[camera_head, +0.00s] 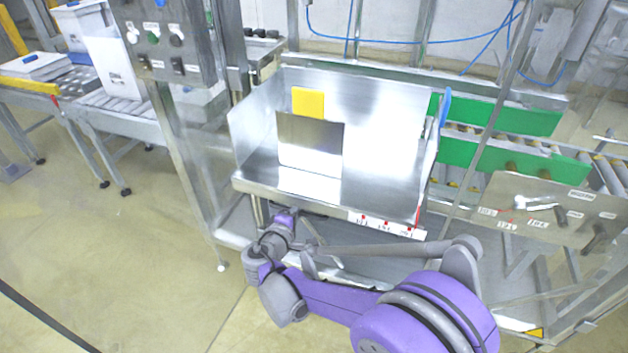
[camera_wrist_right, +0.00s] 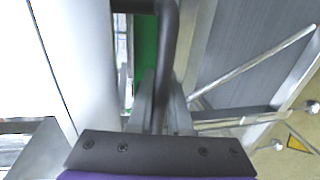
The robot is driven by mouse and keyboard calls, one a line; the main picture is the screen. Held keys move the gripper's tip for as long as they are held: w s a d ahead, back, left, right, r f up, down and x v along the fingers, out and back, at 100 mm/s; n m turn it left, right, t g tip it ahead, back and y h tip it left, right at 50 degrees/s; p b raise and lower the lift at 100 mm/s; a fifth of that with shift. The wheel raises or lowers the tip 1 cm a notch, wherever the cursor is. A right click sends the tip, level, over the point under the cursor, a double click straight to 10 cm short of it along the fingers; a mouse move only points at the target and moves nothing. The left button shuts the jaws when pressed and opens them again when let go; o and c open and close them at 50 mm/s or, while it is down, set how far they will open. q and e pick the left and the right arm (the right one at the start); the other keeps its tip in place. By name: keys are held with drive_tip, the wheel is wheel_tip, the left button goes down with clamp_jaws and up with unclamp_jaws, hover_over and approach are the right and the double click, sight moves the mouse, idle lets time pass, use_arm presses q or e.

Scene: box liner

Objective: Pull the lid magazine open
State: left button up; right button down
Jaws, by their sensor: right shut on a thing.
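The lid magazine (camera_head: 385,100) is a shiny steel open-topped bin in the middle of the head view, with a yellow patch (camera_head: 308,103) on its back wall. My purple and grey right arm reaches from the lower right to the bin's front left. My right gripper (camera_head: 286,214) is just below the front edge there. In the right wrist view, my right gripper (camera_wrist_right: 158,105) is shut on a dark bent handle (camera_wrist_right: 168,40). The handle is hidden in the head view. My left gripper is not in view.
A control panel (camera_head: 165,40) on a metal post stands at the left of the bin. A roller conveyor with green side plates (camera_head: 500,112) is at the right. Another conveyor (camera_head: 120,103) with white boxes is at the far left. The floor at lower left is clear.

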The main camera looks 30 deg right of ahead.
drive_tip(key=f+v, duration=0.2)
drive_tip(key=v, duration=1.2)
drive_tip(key=shift+a+f+p, duration=0.25)
drive_tip(key=shift+f+p, duration=0.05)
drive_tip(key=shift+p, duration=0.1)
drive_tip(key=shift+s, duration=0.15)
drive_tip(key=c, duration=1.1)
unclamp_jaws()
drive_tip(key=p+v, duration=0.1)
drive_tip(key=v, duration=0.9)
drive_tip(key=shift+s+a+r, duration=0.15)
drive_tip(key=shift+s+a, duration=0.1)
drive_tip(key=shift+a, duration=0.1)
